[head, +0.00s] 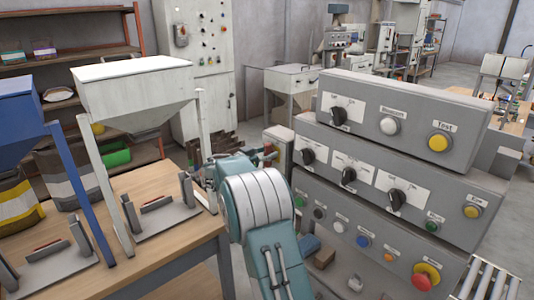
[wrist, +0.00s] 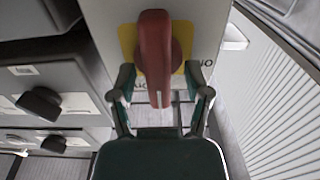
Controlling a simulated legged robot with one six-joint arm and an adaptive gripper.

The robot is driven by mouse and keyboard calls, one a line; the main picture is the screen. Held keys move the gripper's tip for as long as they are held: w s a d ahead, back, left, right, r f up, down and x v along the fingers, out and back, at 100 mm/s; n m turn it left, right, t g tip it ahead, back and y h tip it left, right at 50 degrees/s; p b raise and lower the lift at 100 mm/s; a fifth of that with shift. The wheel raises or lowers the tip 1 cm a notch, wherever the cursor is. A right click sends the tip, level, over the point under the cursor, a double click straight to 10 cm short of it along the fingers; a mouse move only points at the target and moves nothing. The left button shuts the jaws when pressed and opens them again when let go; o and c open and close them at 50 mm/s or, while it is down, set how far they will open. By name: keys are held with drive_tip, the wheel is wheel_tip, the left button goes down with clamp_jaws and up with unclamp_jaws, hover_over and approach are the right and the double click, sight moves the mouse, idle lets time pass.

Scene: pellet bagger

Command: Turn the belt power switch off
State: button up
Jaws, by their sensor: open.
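A red rotary handle (wrist: 155,45) on a yellow plate (wrist: 128,40) is on a pale panel straight ahead in the wrist view, and looks like the power switch. The handle runs up and down in that picture. The lettering below it is mostly covered, so I cannot read it. My gripper (wrist: 160,95) is open, with one green finger on each side of the handle's lower end; I cannot tell whether they touch it. In the head view a bit of red (head: 268,149) shows beside a small grey box (head: 279,140); my arm hides most of the gripper there.
A stepped grey control console (head: 385,150) with black knobs and coloured buttons stands close on the right. Its knobs (wrist: 40,103) also show at left in the wrist view. A wooden table (head: 160,255) with hoppers (head: 135,90) and clamps is on the left.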

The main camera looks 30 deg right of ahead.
drive_tip(key=c, duration=0.8)
drive_tip(key=n, duration=0.4)
drive_tip(key=shift+w+a+n, duration=0.1)
drive_tip(key=shift+w+n, duration=0.2)
drive_tip(key=shift+n, duration=0.1)
drive_tip(key=n, duration=0.4)
drive_tip(key=shift+w+f+n, duration=0.15)
drive_tip(key=shift+w+n, duration=0.1)
drive_tip(key=shift+n, duration=0.05)
drive_tip(key=n, duration=0.4)
drive_tip(key=shift+w+f, duration=0.1)
drive_tip(key=shift+f, duration=0.25)
drive_tip(key=shift+f+n, duration=0.2)
drive_tip(key=shift+n, duration=0.9)
drive_tip(key=shift+f+n, duration=0.15)
drive_tip(key=shift+n, duration=0.95)
drive_tip(key=shift+c, duration=0.3)
